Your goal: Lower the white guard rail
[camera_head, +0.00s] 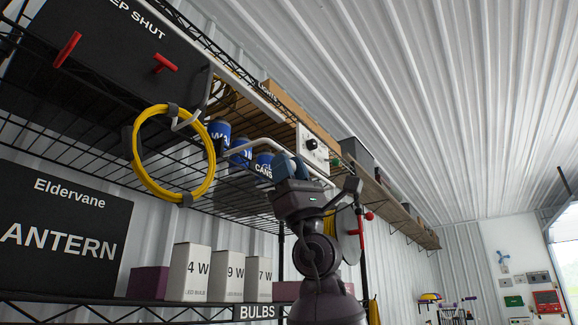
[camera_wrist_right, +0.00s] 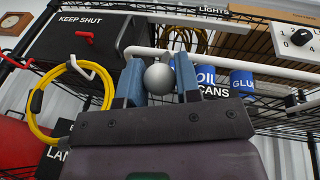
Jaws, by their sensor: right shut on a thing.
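The white guard rail (camera_head: 245,145) is a bent white tube along the front of the wire shelf, in front of the blue cans. In the right wrist view the white rail (camera_wrist_right: 255,70) crosses behind my fingers and runs to the right edge. A round grey ball knob (camera_wrist_right: 159,78) sits between my blue fingers, in front of the rail; its join to the rail is hidden. My right gripper (camera_head: 291,167) is up at the rail, and in the wrist view the gripper (camera_wrist_right: 159,82) is shut on the ball knob. My left gripper is not in view.
Blue cans (camera_head: 264,166) stand behind the rail. A yellow cable coil (camera_head: 207,175) hangs from a white hook to the left. A white control box (camera_head: 314,146) with a black knob is to the right. White bulb boxes (camera_head: 195,272) stand on the lower shelf.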

